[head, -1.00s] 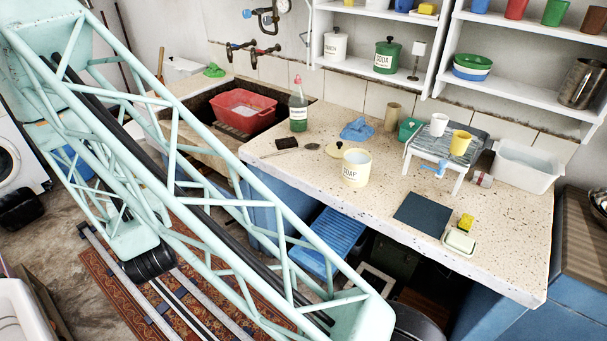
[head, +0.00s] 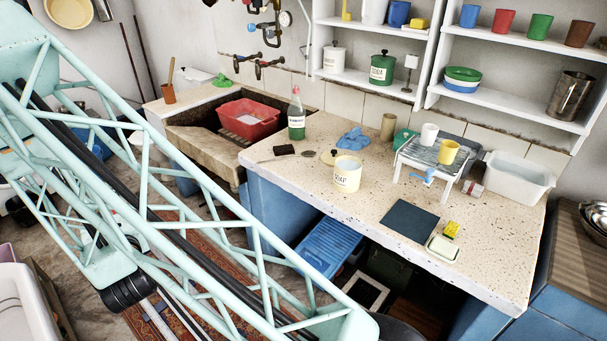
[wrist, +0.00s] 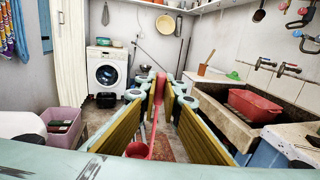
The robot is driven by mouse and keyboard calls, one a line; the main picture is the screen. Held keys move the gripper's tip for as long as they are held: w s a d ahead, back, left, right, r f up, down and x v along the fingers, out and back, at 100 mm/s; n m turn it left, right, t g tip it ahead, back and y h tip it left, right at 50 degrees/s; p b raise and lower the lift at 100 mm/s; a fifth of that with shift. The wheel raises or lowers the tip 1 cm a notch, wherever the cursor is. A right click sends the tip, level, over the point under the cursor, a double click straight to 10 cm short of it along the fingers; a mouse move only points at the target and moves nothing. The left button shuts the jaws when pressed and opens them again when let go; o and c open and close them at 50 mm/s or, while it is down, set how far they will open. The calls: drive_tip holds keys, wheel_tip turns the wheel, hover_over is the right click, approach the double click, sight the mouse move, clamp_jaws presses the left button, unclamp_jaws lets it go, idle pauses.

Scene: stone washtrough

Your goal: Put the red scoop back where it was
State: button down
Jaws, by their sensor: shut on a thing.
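The red scoop (wrist: 138,150) shows in the wrist view. Its handle top is between the fingertips of my gripper (wrist: 157,92), and its thin shaft runs down to a round red bowl low in the picture. My gripper has yellow inner pads and is shut on the handle. In the head view my arm crosses the left side, and neither my gripper nor the scoop can be made out. I cannot tell from these frames where the scoop was before.
The speckled counter (head: 390,270) holds a soap tin (head: 347,174), a green bottle (head: 296,115), a dish rack (head: 430,155) and a white tub (head: 519,178). A red basin (head: 249,119) sits in the stone trough (head: 205,143). A washing machine (wrist: 108,70) stands farther off.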

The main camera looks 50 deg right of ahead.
drive_tip(key=shift+d, duration=0.1)
drive_tip(key=s+d+m+g+h+p, duration=0.1)
drive_tip(key=s+d+m+g+h, duration=0.15)
drive_tip(key=d, duration=0.65)
drive_tip(key=s+d+m+g+h+p, duration=0.15)
drive_tip(key=d+h, duration=0.25)
drive_tip(key=d, duration=0.5)
drive_tip(key=s+d+m+g+h, duration=0.1)
drive_tip(key=d+m+g+h, duration=0.15)
drive_tip(key=d, duration=0.65)
drive_tip(key=s+d+m+g+h+p, duration=0.2)
drive_tip(key=s+d+m+g, duration=0.7)
drive_tip(key=s+d, duration=0.9)
drive_tip(key=d+f+g+h, duration=0.1)
drive_tip(key=d+g, duration=0.2)
drive_tip(key=d, duration=0.1)
drive_tip(key=shift+h+p, duration=0.3)
drive_tip(key=shift+h, duration=0.1)
drive_tip(key=shift+s, duration=0.1)
drive_tip(key=s+d+f+b, duration=0.1)
drive_tip(key=d, duration=1.5)
drive_tip(key=shift+f, duration=0.3)
